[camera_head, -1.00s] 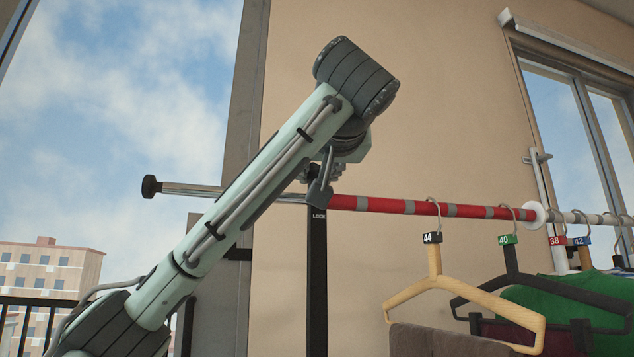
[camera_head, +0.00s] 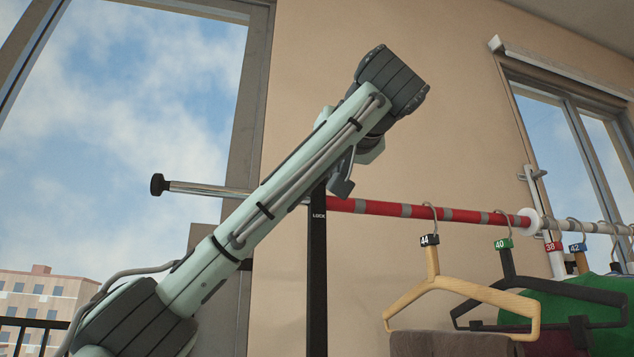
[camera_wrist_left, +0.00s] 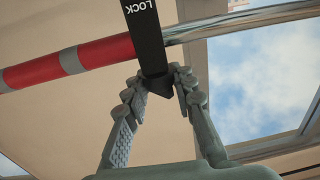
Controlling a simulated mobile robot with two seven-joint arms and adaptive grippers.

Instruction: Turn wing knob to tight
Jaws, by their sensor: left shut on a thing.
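The wing knob (camera_wrist_left: 155,85) is a small black part at the top end of the black post (camera_head: 317,280) marked LOCK. In the left wrist view my left gripper (camera_wrist_left: 159,82) has its jointed grey fingers closed on the knob, one on each side. In the head view my left arm crosses in front of the post's top, and only part of the gripper (camera_head: 342,180) shows; the knob is hidden there. The knob's exact angle is hard to tell. My right gripper is in neither view.
A red rail (camera_head: 384,208) with grey bands runs right from the post, and a chrome rod (camera_head: 207,189) with a black end cap (camera_head: 157,184) runs left. A wooden hanger (camera_head: 432,280) and a black hanger (camera_head: 508,272) carry clothes at the right. Windows stand at both sides.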

